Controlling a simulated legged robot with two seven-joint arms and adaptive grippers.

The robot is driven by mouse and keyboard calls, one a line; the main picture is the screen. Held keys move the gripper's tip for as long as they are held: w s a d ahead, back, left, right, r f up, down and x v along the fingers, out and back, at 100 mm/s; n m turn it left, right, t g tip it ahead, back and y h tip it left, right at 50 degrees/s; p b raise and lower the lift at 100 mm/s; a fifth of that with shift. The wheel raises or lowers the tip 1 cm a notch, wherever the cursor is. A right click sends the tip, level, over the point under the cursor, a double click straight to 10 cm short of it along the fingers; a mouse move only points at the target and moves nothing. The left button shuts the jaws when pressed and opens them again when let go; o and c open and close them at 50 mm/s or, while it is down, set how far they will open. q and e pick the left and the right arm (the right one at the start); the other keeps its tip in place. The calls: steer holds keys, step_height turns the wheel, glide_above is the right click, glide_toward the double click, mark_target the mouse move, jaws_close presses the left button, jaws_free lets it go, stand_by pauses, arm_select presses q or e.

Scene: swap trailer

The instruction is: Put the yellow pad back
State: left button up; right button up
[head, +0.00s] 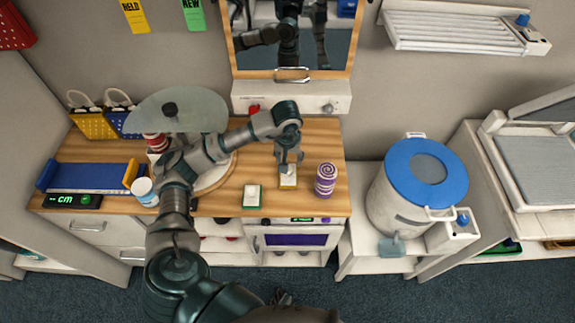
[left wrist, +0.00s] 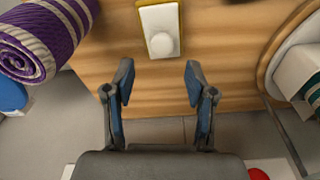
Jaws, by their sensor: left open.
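The yellow pad (head: 288,184), a small block with a yellow edge and a white top with a round knob, lies on the wooden counter near its front edge. It also shows in the left wrist view (left wrist: 158,18), flat beyond my fingertips. My left gripper (head: 288,160) is open just above and behind the pad in the head view. In the left wrist view its two fingers (left wrist: 158,82) stand apart with nothing between them; the pad is beyond them. A small dark shape at the bottom of the head view may be my right gripper (head: 280,298); its jaws cannot be made out.
A purple striped roll (head: 325,180) stands right of the pad, and a green-edged pad (head: 252,196) lies to its left. A round board (head: 212,180) and a blue ramp-like tray (head: 92,177) are further left. A blue-lidded drum (head: 410,190) stands beyond the counter's right end.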

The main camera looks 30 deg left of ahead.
arm_select(q)
steer(key=shift+s+r, duration=0.15)
steer(key=shift+r, duration=0.8)
steer(key=shift+s+r, duration=0.15)
steer(key=shift+r, duration=0.8)
arm_select(e)
steer(key=shift+w+r, duration=0.1)
steer(key=shift+w, duration=0.1)
